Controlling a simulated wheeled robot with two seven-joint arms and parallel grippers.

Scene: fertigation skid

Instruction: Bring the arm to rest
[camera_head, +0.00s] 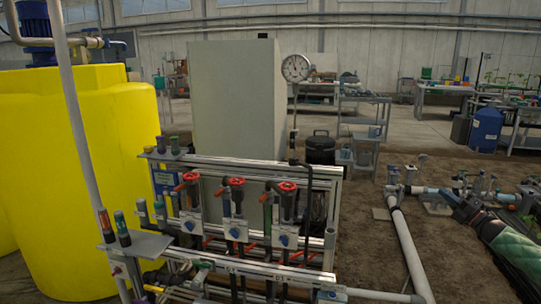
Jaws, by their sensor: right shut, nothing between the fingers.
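My right arm comes in from the lower right in a green quilted sleeve. My right gripper (452,197) is at its end, pointing up and to the left, with its fingers shut and nothing held. It appears in front of the grey pipework at the right; whether it touches a pipe cannot be told. My left gripper is not in view.
A skid frame (252,167) with red-handled valves (236,182) stands at centre front. A yellow tank (95,150) is at the left. A grey pipe (408,245) runs along the brown floor (370,225). A grey cabinet (235,95) and a blue drum (486,130) stand farther back.

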